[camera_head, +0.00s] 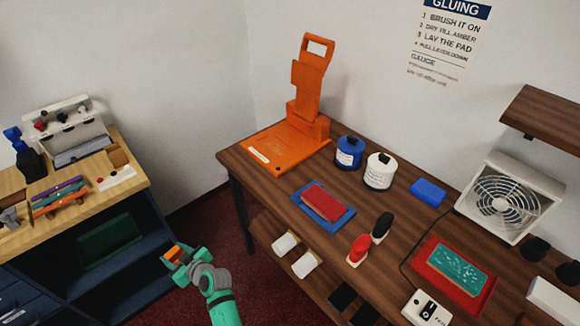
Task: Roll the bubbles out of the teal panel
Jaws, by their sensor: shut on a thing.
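The teal panel (456,269) lies on a red mat (483,298) at the right end of the dark wooden table. Pale specks and curved marks are scattered over its top. My gripper (178,256) is in the lower left, over the floor between the two work surfaces, far from the panel. It is shut on a small orange thing (173,253), mostly hidden by the jaws; I cannot tell whether it is a roller. No roller shows clearly elsewhere.
The dark table (395,225) also bears an orange press (290,145), blue (349,154) and white (379,172) pots, a red pad on a blue mat (345,215), red and black-handled tools (359,250), a fan (505,203) and a white control box (424,312). A light wooden bench (125,178) stands left.

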